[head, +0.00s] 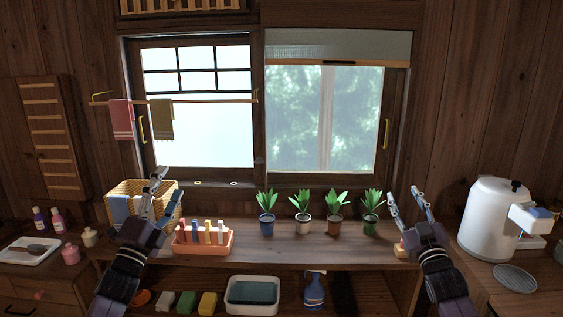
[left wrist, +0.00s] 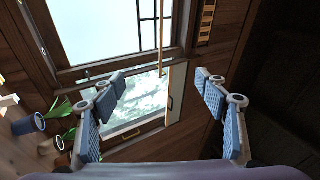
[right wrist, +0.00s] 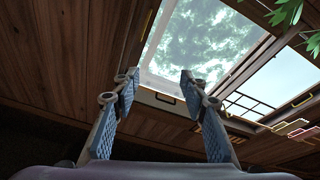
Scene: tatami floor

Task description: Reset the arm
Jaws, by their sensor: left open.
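My left gripper (head: 157,184) is raised at the left of the head view, in front of the wicker basket (head: 172,192). In the left wrist view its fingers (left wrist: 160,78) are spread with nothing between them. My right gripper (head: 403,192) is raised at the right, in front of the wooden wall beside the window. In the right wrist view its fingers (right wrist: 159,75) are apart and empty. Both forearms point upward above the front of the wooden shelf (head: 300,254). The left gripper hides part of the basket.
Several potted plants (head: 302,226) and an orange rack (head: 203,246) stand on the shelf. A white tub (head: 252,296) and a blue spray bottle (head: 314,291) are on the lower level. A white dispenser (head: 487,222) stands at right. A rail with towels (head: 121,119) hangs before the window.

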